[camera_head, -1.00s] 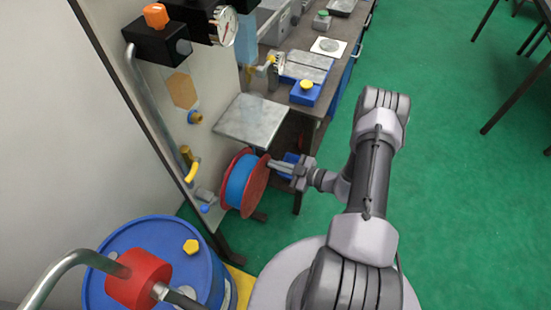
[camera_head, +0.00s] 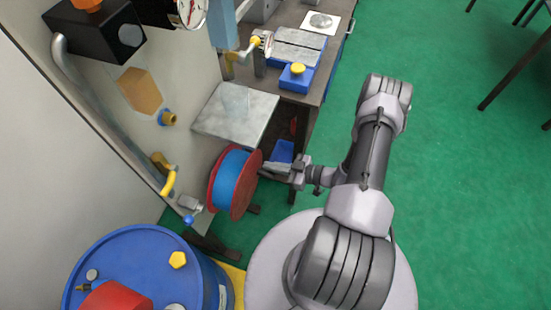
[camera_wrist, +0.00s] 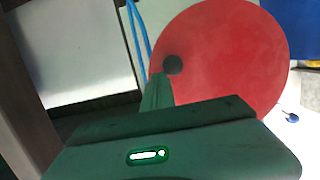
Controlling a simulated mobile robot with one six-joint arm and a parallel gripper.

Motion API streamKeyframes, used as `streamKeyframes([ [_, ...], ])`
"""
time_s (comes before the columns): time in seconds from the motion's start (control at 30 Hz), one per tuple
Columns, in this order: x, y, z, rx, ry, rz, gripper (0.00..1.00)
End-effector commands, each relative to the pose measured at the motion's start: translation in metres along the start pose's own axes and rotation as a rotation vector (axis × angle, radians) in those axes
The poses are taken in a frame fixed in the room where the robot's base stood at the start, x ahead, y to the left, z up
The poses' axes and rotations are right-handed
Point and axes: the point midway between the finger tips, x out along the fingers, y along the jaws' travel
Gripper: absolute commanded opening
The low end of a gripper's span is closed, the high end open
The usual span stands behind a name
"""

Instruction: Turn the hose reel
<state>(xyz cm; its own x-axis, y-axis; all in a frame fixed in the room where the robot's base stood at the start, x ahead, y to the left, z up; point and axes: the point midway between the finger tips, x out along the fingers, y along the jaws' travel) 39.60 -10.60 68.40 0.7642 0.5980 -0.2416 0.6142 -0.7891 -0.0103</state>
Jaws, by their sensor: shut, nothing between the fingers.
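The hose reel (camera_head: 226,181) has red flanges and blue hose wound between them. It sits at the lower end of the upright panel, in the middle of the head view. In the wrist view, the red flange (camera_wrist: 228,50) fills the upper right, with a small dark round knob or hub (camera_wrist: 173,65) on its left part. My gripper (camera_head: 268,170) is at the right side of the reel, close to the right flange. Its shut, empty fingers (camera_wrist: 158,90) point at the flange just below the dark knob in the wrist view. I cannot tell whether they touch.
A blue drum (camera_head: 150,262) stands at lower left. A yellow-handled valve (camera_head: 165,175) and a blue-tipped fitting (camera_head: 189,214) are on the panel left of the reel. A grey plate (camera_head: 236,113) juts out above the reel.

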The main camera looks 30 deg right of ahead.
Motion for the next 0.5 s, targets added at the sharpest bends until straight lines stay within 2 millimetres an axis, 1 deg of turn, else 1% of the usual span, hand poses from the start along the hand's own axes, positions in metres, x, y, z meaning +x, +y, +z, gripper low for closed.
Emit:
streamKeyframes([
  [0.03,0.004,-0.004,0.007,0.001,0.000,-0.002,0.00],
  [0.2,0.010,-0.011,0.018,-0.002,0.000,-0.001,0.00],
  [0.5,0.013,-0.018,0.031,-0.002,0.000,0.000,0.00],
])
